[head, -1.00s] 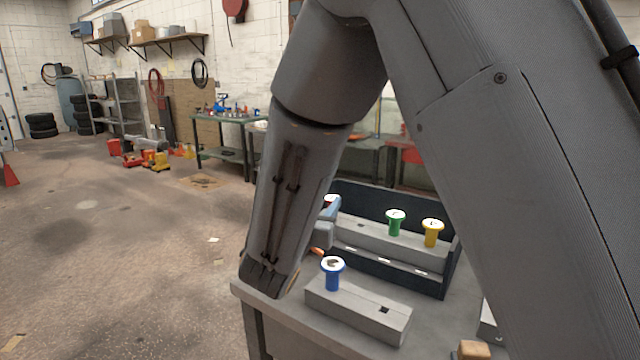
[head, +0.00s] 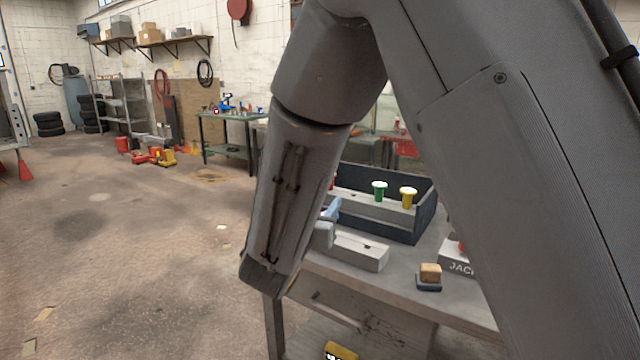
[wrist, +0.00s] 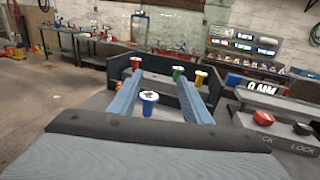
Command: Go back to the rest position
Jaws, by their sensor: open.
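My gripper (wrist: 168,88) is open. In the wrist view its two blue fingers stand apart, with nothing visibly held between them. A blue peg with a white top (wrist: 149,103) shows beyond and between the fingers, on the bench; my arm hides it in the head view. In the head view my arm hangs in front of the bench and hides most of the gripper. A green peg (head: 380,190) and a yellow peg (head: 408,196) stand upright in a grey block inside a dark open-fronted box (head: 428,217). A red peg (wrist: 136,62) stands at the box's left in the wrist view.
A yellow item (head: 340,351) lies low near the bench. Open concrete floor (head: 130,250) spreads to the left.

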